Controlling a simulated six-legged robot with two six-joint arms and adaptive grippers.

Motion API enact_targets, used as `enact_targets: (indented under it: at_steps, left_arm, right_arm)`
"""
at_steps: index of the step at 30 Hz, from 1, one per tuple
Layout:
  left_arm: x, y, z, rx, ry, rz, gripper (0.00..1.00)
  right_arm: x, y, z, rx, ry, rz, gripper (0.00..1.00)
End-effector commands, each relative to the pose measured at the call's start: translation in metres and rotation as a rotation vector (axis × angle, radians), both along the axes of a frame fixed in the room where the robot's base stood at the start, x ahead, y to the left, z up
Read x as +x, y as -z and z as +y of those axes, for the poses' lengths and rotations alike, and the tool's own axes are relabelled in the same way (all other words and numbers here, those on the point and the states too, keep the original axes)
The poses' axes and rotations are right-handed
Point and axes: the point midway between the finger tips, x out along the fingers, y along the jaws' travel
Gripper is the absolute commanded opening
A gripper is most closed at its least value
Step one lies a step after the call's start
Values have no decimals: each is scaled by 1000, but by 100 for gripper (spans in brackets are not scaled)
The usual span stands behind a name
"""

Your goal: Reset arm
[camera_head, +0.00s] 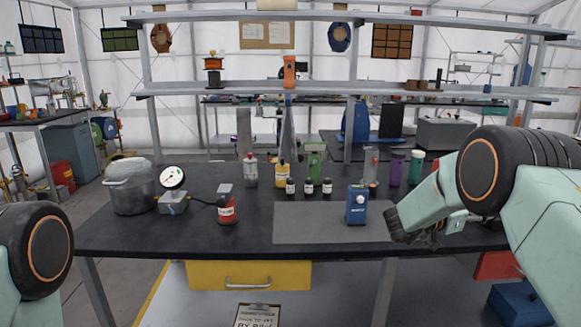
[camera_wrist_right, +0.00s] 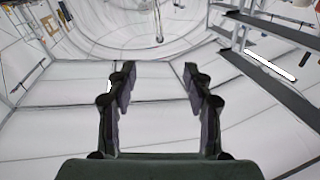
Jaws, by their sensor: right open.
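My right arm comes in from the right in the head view. Its gripper (camera_head: 408,232) hangs at the right edge of the grey mat (camera_head: 300,225), to the right of a blue box-shaped device (camera_head: 357,205). The device stands upright on the mat and is apart from the gripper. In the right wrist view my right gripper (camera_wrist_right: 161,88) has its two fingers spread wide with nothing between them.
The dark workbench (camera_head: 120,235) holds a metal pot (camera_head: 130,190), a gauge (camera_head: 172,178) on a grey box, a red bottle (camera_head: 227,210) and several small dark bottles. A purple bottle (camera_head: 397,168) and a green one (camera_head: 416,168) stand near my right arm. Shelves cross above.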

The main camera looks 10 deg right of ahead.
Motion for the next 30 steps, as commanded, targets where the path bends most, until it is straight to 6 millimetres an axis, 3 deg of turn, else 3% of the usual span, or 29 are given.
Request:
enact_targets:
  at_steps: [7, 14, 23, 30]
  left_arm:
    - [0, 10, 0, 0, 1, 0, 54]
    - [0, 20, 0, 0, 1, 0, 54]
    - [0, 34, 0, 0, 1, 0, 54]
    - [0, 46, 0, 0, 1, 0, 54]
  right_arm:
    - [17, 91, 42, 75, -358, 141, 51]
    - [-2, 186, 95, 222, -627, 312, 51]
    - [-70, 292, 164, 449, -866, 557, 51]
    - [-150, 357, 213, 642, -997, 762, 51]
